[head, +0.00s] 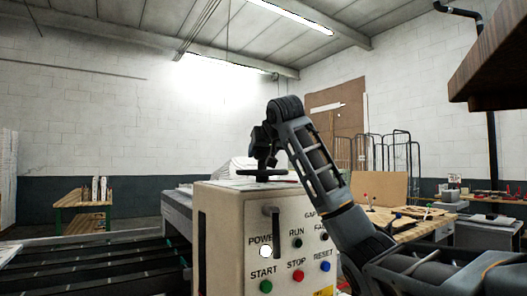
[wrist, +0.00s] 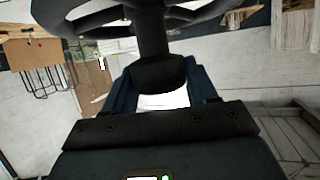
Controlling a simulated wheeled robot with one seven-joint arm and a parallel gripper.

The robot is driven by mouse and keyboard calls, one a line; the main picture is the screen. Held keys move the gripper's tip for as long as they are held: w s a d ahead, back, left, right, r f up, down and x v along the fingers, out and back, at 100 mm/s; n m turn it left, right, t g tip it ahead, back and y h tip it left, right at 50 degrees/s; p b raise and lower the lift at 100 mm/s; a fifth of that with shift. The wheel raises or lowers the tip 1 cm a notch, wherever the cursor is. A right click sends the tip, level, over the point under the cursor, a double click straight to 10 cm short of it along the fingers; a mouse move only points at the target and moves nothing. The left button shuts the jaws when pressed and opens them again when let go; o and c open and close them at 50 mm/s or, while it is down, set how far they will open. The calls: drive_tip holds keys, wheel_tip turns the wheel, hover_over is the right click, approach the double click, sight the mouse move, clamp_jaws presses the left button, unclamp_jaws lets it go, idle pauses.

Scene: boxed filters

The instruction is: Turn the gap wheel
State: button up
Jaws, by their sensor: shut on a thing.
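The gap wheel (head: 262,173) is a dark handwheel lying flat on top of the cream control box (head: 232,212). In the wrist view its black rim, spokes and thick hub (wrist: 152,45) fill the top middle. My gripper (head: 264,157) comes down on the wheel from above. Its two dark blue fingers show on either side of the hub's end in the wrist view (wrist: 162,85), and it is shut on the wheel. The exact contact is partly hidden by the hub and gripper body.
The box's front carries a white power lamp (head: 265,252), a green start button (head: 265,286), a red stop button (head: 298,276) and a blue reset button (head: 324,266). My arm hides its right side. A cluttered workbench (head: 420,228) stands right.

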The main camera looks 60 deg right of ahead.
idle(0.3)
drive_tip(key=o, duration=1.4)
drive_tip(key=shift+b+v, duration=0.85)
drive_tip(key=shift+v, duration=3.05)
drive_tip(key=shift+f, duration=0.1)
